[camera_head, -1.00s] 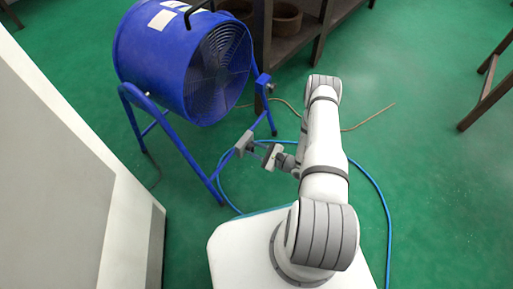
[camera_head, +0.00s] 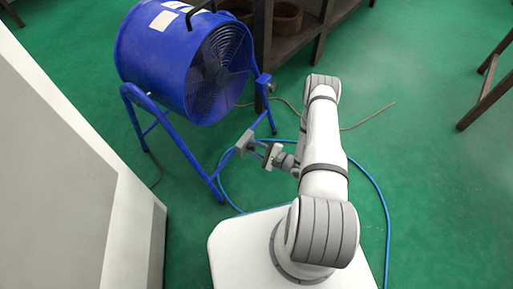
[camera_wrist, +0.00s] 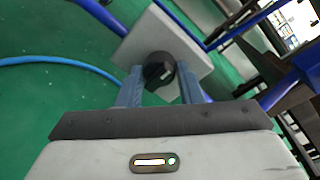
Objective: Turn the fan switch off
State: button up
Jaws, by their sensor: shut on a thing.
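The blue drum fan (camera_head: 185,62) stands on a blue tubular frame at the upper left of the head view. A grey switch box (camera_head: 245,143) is mounted at the frame's front; it also shows in the wrist view (camera_wrist: 190,52). On its face is a round black switch knob (camera_wrist: 158,72) with a lighter mark on it. My gripper (camera_head: 258,150) reaches the box from the right. In the wrist view its two fingers (camera_wrist: 158,86) stand on either side of the knob and are shut on it. The knob is too small to make out in the head view.
A blue hose (camera_head: 372,185) loops over the green floor around my base. A dark shelf (camera_head: 290,35) stands behind the fan. A pale cabinet (camera_head: 60,170) is at the left. The floor on the right is mostly clear.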

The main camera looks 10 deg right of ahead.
jog(key=shift+w+d+r, duration=0.1)
jog(key=shift+w+d, duration=0.1)
jog(key=o, duration=0.7)
jog(key=shift+o, duration=1.2)
jog(key=shift+s+a, duration=0.1)
jog(key=shift+s, duration=0.05)
jog(key=shift+s, duration=0.1)
jog(key=p+v, duration=0.2)
jog(key=v, duration=0.5)
jog(key=shift+s+d, duration=0.2)
jog(key=shift+d, duration=0.1)
